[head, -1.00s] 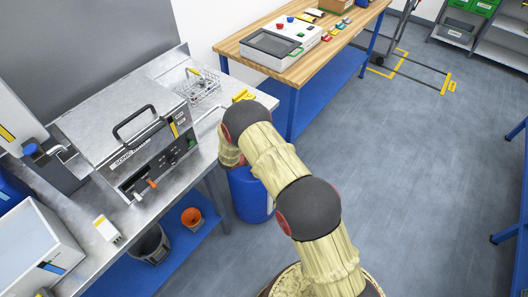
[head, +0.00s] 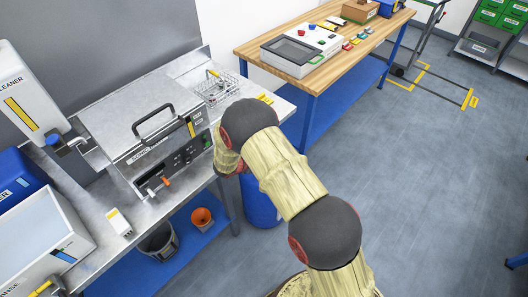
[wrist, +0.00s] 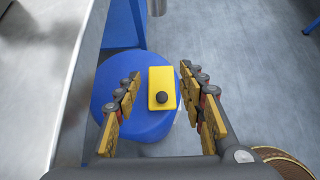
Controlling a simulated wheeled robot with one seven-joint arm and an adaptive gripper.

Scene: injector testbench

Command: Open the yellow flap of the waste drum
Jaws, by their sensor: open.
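The waste drum is blue; in the head view its side (head: 260,205) shows beside the bench, with its top hidden behind my arm. In the wrist view the round blue drum lid (wrist: 145,128) carries the yellow flap (wrist: 158,78), which lies flat and has a dark round knob (wrist: 162,97) near its lower edge. My gripper (wrist: 157,80) is open and empty above the drum, with one finger on each side of the flap. I cannot tell how high the fingertips are above it. In the head view my gripper is hidden behind my arm.
A steel bench (head: 90,215) with a lidded metal cleaner unit (head: 145,120) and a wire basket (head: 215,88) stands left of the drum. An orange cup (head: 201,218) and a dark bin (head: 160,242) sit on its blue lower shelf. Open floor (head: 410,170) lies to the right.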

